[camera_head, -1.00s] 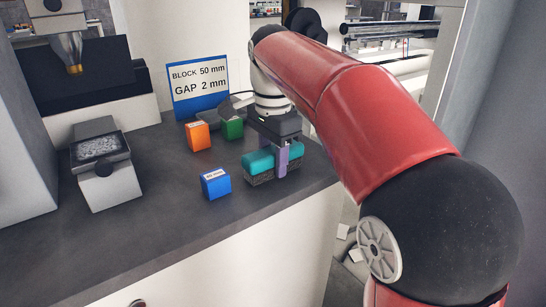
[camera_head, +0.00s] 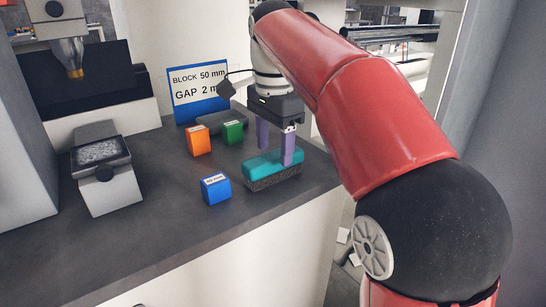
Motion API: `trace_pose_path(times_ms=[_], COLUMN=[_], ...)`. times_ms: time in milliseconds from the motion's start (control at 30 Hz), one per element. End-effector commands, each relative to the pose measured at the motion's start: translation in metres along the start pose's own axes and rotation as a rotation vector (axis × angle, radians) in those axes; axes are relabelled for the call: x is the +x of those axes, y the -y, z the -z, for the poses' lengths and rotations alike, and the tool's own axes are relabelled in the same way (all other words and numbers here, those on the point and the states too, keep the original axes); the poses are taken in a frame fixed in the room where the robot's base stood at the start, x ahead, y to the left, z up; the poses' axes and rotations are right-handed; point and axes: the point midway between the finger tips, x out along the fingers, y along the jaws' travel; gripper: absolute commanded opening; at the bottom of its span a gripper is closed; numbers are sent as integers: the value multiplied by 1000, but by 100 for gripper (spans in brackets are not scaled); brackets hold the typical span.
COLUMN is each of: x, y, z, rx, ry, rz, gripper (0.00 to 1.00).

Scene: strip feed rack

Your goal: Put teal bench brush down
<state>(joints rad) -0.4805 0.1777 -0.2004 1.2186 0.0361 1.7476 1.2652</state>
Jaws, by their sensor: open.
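The teal bench brush (camera_head: 266,165) lies on the dark grey bench top (camera_head: 150,235), near the right end, with its dark bristles (camera_head: 274,179) down. My gripper (camera_head: 276,157) is open above it. Its two purple fingers are spread apart, one towards the far side of the brush and one near its right end. The fingertips overlap the brush's top edge in the picture; I cannot tell whether they touch it.
A blue block (camera_head: 215,188) stands left of the brush. An orange block (camera_head: 198,140) and a green block (camera_head: 233,132) stand behind, before a sign (camera_head: 199,90) reading block 50 mm, gap 2 mm. A grey device (camera_head: 105,170) stands left. The bench front is clear.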

Motion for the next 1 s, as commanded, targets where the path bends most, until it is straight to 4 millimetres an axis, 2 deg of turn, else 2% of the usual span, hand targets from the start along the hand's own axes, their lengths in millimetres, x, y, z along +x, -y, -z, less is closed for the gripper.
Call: trace_pose_path(times_ms=[33, 200, 367, 467, 567, 767, 900, 1000], x=[-10, -27, -31, -30, -25, 9, 52, 87], y=[0, 0, -2, -11, -35, -108, -163, -195], z=[0, 0, 1, 5, 16, 28, 23, 16], rx=[0, 1, -1, -28, -106, -372, -587, -725], ry=[-1, 0, 0, 1, -4, -80, -194, -286], rz=[2, 0, 0, 16, 63, 189, 250, 264], gripper=[60, 60, 60, 60, 60, 60, 60, 60])
